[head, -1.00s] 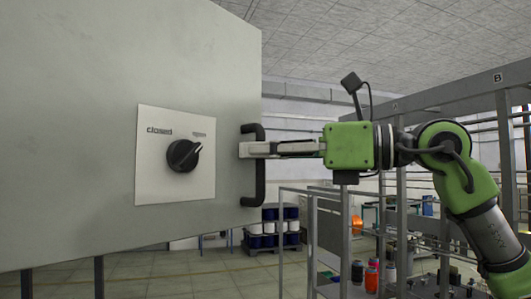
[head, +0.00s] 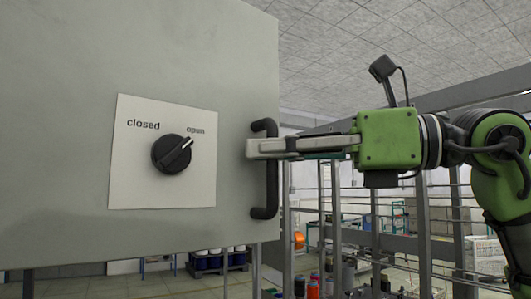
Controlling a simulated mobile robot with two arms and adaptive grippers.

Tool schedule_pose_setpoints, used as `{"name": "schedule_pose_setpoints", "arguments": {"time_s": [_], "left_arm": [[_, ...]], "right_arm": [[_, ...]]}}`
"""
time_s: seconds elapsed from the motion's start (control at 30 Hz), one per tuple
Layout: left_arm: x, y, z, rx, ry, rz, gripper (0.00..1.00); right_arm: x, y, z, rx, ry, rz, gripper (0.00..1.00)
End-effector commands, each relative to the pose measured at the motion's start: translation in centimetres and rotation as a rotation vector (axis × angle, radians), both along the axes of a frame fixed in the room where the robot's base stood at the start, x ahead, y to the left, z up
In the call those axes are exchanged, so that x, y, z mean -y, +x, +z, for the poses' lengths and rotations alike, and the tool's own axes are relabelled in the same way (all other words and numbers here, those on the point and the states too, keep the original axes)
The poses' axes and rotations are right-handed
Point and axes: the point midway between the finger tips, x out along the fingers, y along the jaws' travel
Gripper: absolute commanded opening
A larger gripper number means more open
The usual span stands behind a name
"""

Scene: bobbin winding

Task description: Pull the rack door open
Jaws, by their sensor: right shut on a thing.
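The rack door (head: 60,70) is a large grey-white panel filling the left of the head view. A black bar handle (head: 265,205) stands upright near its right edge. A white plate (head: 130,185) on the door reads "closed" and "open", and its black knob (head: 172,154) has its white mark toward "open". My right gripper (head: 252,149) comes in from the right and is shut on the handle's middle. The hinge side of the door is outside the view. My left gripper is not in view.
Grey metal frames (head: 425,220) stand behind my right arm. Blue and white spools (head: 215,260) are stacked on the floor in the back. Floor shows below the door.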

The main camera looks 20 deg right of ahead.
Motion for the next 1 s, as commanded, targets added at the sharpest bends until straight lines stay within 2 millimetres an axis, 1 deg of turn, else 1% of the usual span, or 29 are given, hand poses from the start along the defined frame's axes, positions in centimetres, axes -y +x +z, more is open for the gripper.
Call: {"name": "schedule_pose_setpoints", "arguments": {"time_s": [0.03, 0.17, 0.2, 0.27, 0.63, 0.77, 0.87, 1.0], "left_arm": [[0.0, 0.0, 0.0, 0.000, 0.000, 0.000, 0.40], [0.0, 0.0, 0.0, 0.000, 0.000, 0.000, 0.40], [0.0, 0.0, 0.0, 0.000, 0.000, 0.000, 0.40], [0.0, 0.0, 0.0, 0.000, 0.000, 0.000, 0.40], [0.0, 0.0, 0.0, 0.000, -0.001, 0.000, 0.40], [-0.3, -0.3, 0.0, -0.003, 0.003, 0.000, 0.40], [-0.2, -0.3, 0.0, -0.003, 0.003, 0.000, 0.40], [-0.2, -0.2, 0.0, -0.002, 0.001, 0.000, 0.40]], "right_arm": [[0.1, 0.0, 0.3, 0.006, 0.004, -0.002, 0.00], [0.1, 0.0, 0.3, 0.005, 0.005, -0.002, 0.00], [0.1, 0.0, 0.3, 0.005, 0.005, -0.002, 0.12], [0.1, 0.0, 0.2, 0.004, 0.004, -0.003, 0.27], [0.0, 0.1, 0.0, 0.001, 0.002, -0.001, 0.27], [0.2, 0.0, 0.0, 0.001, 0.001, -0.002, 0.27], [0.9, -0.5, 0.1, 0.000, 0.002, -0.003, 0.27], [3.0, -2.0, 0.1, 0.001, 0.003, -0.006, 0.27]]}}
